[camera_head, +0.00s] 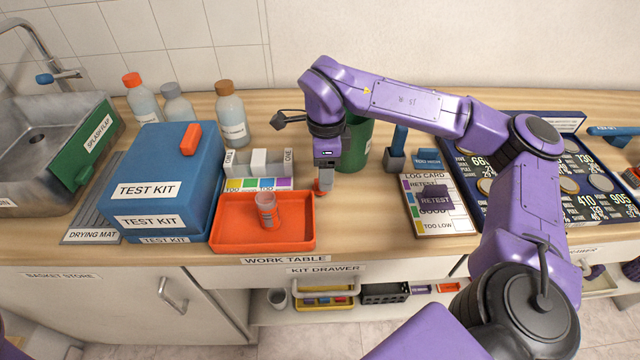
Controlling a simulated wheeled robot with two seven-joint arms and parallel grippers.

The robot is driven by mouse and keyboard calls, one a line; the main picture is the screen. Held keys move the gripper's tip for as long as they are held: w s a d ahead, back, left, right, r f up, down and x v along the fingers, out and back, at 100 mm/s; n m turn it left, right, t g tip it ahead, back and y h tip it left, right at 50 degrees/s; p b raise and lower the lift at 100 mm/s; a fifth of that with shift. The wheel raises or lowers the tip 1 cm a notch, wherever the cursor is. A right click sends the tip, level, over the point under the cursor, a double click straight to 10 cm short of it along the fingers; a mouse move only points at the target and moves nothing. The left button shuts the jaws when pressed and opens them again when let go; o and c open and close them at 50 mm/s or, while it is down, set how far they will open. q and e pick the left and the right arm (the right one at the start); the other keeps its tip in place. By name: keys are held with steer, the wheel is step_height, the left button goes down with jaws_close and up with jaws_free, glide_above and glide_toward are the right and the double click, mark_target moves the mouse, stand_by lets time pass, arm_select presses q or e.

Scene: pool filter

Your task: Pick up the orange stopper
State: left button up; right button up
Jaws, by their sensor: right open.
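The orange stopper (320,187) is small and stands on the wooden work table just right of the orange tray (224,238). My right gripper (324,180) points down from above, with its fingertips right at the stopper and partly covering it. The right gripper is open; whether its fingers touch the stopper cannot be told. A clear vial (267,211) with reddish markings stands upright in the tray. My left gripper is not in view.
A blue test kit box (165,180) is left of the tray. A green container (356,143) stands close behind my right gripper. The log card (440,222) lies to the right. Bare table lies between stopper and card.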

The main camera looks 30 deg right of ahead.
steer(key=f, duration=0.3)
steer(key=shift+w+a+f, duration=0.1)
steer(key=shift+w, duration=0.1)
steer(key=shift+s+f, duration=0.2)
steer(key=shift+f, duration=0.2)
steer(key=shift+w, duration=0.1)
steer(key=c, duration=0.9)
